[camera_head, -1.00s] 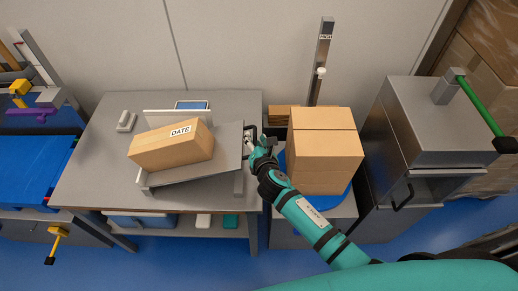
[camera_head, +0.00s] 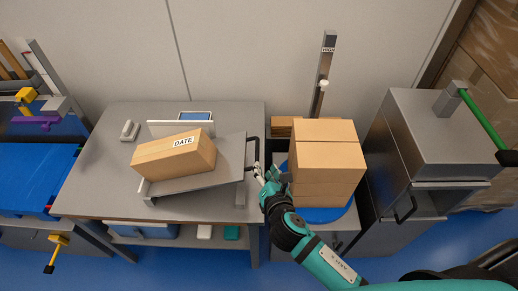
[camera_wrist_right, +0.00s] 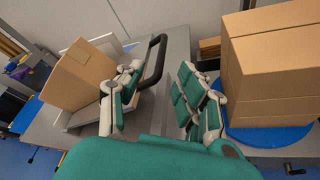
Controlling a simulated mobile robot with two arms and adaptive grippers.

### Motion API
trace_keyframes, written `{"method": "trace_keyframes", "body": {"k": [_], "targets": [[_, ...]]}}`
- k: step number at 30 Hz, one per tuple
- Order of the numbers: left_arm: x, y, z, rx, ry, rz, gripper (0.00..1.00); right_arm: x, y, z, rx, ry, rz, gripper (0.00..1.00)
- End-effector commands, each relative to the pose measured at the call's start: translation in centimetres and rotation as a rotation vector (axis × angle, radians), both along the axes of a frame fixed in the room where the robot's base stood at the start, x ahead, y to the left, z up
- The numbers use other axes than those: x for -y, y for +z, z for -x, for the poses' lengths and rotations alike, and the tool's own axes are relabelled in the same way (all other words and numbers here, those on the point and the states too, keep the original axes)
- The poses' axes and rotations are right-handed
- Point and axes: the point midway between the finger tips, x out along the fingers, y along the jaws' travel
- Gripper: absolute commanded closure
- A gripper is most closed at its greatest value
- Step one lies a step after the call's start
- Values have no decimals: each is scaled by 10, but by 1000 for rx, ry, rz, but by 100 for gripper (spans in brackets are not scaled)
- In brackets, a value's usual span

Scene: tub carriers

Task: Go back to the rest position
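My right gripper (camera_head: 267,179) is just in front of the black handle (camera_head: 253,152) at the right end of the grey tilting tray (camera_head: 210,180). In the right wrist view my right gripper (camera_wrist_right: 158,90) has its fingers spread and nothing between them. The handle (camera_wrist_right: 157,62) stands beyond the left finger there; I cannot tell whether they touch. A cardboard box marked DATE (camera_head: 172,155) lies on the tilted tray; the box also shows in the right wrist view (camera_wrist_right: 78,78). My left gripper is in neither view.
Stacked cardboard boxes (camera_head: 325,160) stand on a blue round plate (camera_head: 330,214) close to the right of my gripper. A grey metal cabinet (camera_head: 440,130) with a green lever is farther right. A blue conveyor (camera_head: 35,178) is at the left. The table's front left (camera_head: 95,195) is clear.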

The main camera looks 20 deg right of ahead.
Motion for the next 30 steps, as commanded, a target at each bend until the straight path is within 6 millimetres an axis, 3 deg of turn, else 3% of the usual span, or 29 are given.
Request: {"method": "trace_keyframes", "body": {"k": [5, 8, 11, 14, 18, 23, 27, 30], "targets": [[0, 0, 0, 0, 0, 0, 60, 0, 0, 0, -1, 0, -1, 64], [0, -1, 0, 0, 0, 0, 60, 1, -13, 1, -23, -8, -27, 64], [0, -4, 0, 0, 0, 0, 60, 5, -53, 7, -95, -40, -112, 64], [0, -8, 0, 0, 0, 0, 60, 14, -117, 23, -212, -115, -266, 64], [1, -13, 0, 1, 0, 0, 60, 30, -216, 65, -392, -298, -531, 64], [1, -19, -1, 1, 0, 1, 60, 51, -316, 135, -560, -592, -826, 64], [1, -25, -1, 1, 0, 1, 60, 68, -387, 214, -654, -922, -1066, 64], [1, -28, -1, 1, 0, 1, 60, 78, -427, 276, -678, -1184, -1215, 64]]}}
